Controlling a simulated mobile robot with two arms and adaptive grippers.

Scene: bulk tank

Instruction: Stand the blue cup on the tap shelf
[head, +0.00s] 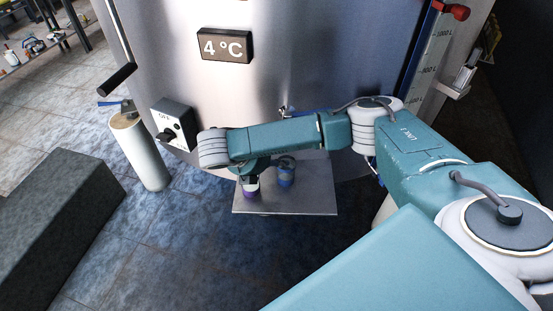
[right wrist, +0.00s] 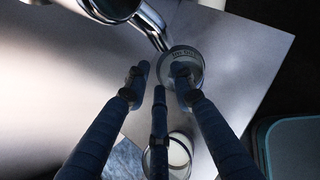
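The blue cup (head: 286,176) stands upright on the tap shelf (head: 310,204), on the grey metal plate at the front of the tank. In the right wrist view its round rim (right wrist: 190,55) shows beside the tap spout (right wrist: 150,24), partly behind one fingertip. My right gripper (right wrist: 160,82) is open, its fingers spread above the shelf with nothing held between them. Whether a finger touches the cup cannot be told. A purple cup (head: 250,189) stands near the shelf's left edge, and its white inside (right wrist: 180,152) shows below the fingers. My left gripper is not in view.
The steel tank (head: 300,60) with a 4 °C display (head: 225,46) rises behind the shelf. A switch box (head: 174,122) and a pale cylinder (head: 140,150) are to the left. A dark grey block (head: 60,220) stands at the far left. Floor in front is clear.

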